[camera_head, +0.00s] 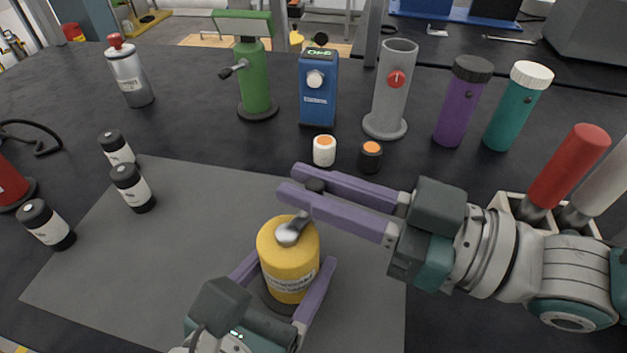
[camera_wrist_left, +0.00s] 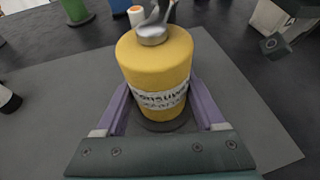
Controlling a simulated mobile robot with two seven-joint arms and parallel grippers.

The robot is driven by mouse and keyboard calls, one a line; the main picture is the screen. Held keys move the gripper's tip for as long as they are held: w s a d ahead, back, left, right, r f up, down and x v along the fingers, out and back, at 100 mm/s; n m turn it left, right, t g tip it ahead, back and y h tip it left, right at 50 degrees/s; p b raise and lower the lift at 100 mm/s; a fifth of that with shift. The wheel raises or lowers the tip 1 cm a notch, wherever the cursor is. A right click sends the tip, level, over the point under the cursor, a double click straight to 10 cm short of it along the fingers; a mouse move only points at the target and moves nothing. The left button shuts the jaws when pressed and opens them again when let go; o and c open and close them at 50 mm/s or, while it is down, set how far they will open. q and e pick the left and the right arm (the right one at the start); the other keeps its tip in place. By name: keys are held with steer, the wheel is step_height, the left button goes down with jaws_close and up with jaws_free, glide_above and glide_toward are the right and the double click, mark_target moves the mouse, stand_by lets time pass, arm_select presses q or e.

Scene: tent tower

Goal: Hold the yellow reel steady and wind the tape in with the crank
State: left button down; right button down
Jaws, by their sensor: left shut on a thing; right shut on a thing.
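The yellow reel (camera_head: 287,262) stands upright on the grey mat (camera_head: 196,213) in the head view. It carries a white printed label and a silver crank (camera_head: 291,231) on top. My left gripper (camera_head: 300,274) is shut on the reel's body, one purple finger on each side; the left wrist view also shows the reel (camera_wrist_left: 155,65) between the fingers. My right gripper (camera_head: 298,182) reaches in from the right above the reel, shut on the dark crank knob (camera_head: 316,186). The tape cannot be made out.
Several black-and-white canisters (camera_head: 132,187) are on the left. A white jar (camera_head: 324,150) and a black jar (camera_head: 370,156) with orange tops stand just behind my right gripper. Green, blue and grey devices and bottles line the back.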

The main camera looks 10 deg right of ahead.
steer(key=shift+s+d+r+m+t+h, duration=0.15)
steer(key=shift+s+m+t+h, duration=0.35)
steer(key=shift+m+t+h, duration=1.25)
steer(key=shift+s+d+f+m+t+h, duration=0.15)
steer(key=shift+s+m+t+h, duration=0.3)
steer(key=shift+m+t+h, duration=1.2)
steer(key=shift+s+d+r+m+t+h, duration=0.15)
steer(key=shift+s+m+t+h, duration=0.6)
steer(key=shift+h, duration=1.65)
steer(key=shift+w+m, duration=0.2)
steer(key=shift+m, duration=0.35)
steer(key=c, duration=0.8)
jaws_free()
steer(key=shift+s+d, duration=0.1)
steer(key=v, duration=1.1)
steer(key=shift+s, duration=0.45)
